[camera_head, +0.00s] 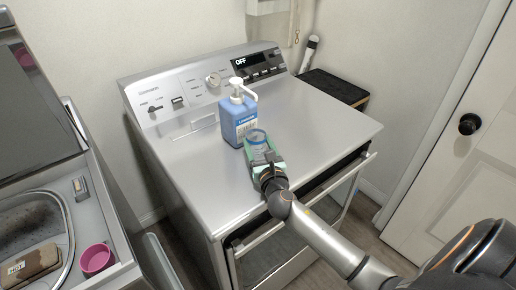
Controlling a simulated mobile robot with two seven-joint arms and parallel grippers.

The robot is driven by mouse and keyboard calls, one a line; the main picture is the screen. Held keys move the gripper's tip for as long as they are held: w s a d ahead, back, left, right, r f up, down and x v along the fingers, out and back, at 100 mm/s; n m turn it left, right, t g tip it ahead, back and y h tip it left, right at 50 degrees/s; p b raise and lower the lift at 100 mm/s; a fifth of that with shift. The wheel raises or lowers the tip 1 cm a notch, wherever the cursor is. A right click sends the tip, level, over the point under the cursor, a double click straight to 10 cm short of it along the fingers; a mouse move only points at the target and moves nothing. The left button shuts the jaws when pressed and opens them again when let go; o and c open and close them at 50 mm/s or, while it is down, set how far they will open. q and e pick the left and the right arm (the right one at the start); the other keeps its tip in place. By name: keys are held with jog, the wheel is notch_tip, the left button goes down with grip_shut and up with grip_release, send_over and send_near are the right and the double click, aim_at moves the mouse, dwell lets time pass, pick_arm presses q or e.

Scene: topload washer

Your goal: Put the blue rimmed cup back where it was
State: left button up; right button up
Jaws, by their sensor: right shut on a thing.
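The blue rimmed cup (256,136) is at the front middle of the grey machine's top (320,121), just in front of and to the right of a blue pump bottle (237,118). My right gripper (260,150) reaches in from the front right and is shut on the cup. The gripper hides the cup's lower part, so I cannot tell whether it touches the machine top. My left gripper is not in view.
The machine top is clear to the right and left of the bottle. An open washer (109,208) stands at the left, with a pink cup (97,259) and a brown item marked HOT (30,265) there. A white door (465,170) is at the right.

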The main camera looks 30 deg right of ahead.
jog(key=shift+f, duration=0.25)
jog(key=shift+f, duration=0.15)
jog(key=o, duration=1.3)
jog(key=shift+o, duration=0.2)
jog(key=shift+r, duration=0.25)
jog(key=shift+s+a+f, duration=0.1)
jog(key=shift+s+a, duration=0.05)
jog(key=shift+s, duration=0.15)
jog(key=v, duration=1.1)
jog(key=shift+s+b, duration=0.2)
jog(key=shift+b, duration=0.15)
